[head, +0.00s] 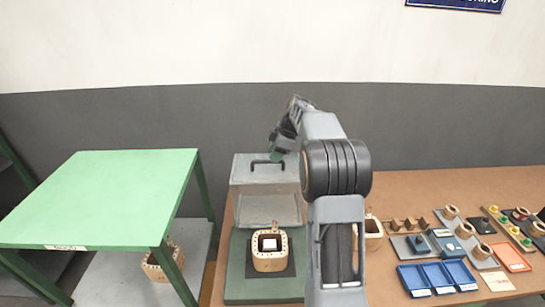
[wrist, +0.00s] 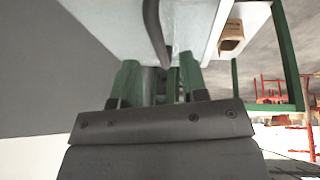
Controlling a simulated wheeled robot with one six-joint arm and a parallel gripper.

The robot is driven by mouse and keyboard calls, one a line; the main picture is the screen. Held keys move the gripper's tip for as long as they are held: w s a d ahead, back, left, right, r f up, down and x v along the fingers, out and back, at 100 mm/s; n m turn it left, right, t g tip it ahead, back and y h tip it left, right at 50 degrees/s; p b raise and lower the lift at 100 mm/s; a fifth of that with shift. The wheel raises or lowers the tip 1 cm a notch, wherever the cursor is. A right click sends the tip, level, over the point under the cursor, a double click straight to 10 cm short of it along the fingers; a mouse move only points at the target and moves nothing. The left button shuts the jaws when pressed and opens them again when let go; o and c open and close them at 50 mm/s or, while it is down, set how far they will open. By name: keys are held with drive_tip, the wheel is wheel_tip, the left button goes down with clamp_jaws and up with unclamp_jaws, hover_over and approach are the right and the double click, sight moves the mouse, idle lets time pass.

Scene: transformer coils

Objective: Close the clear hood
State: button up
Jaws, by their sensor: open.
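The clear hood (head: 268,208) stands raised at the back of a green base (head: 250,296), with its dark handle (head: 268,163) near the top. A wooden coil (head: 270,262) with a white top sits on a dark pad on the base, uncovered. My gripper (head: 277,156) is at the hood's upper right, close to the handle. In the wrist view, my gripper (wrist: 158,78) has its green fingers apart, and the dark handle (wrist: 154,35) runs down toward the gap between them. I cannot tell whether the handle touches a finger.
A green-topped table (head: 105,195) stands at left, with another coil (head: 160,262) on the shelf below. The wooden bench (head: 430,185) carries blue trays (head: 437,278) and several coils and small parts at right. My arm hides part of the bench beside the base.

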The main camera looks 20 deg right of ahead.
drive_tip(key=shift+x, duration=1.55)
clamp_jaws()
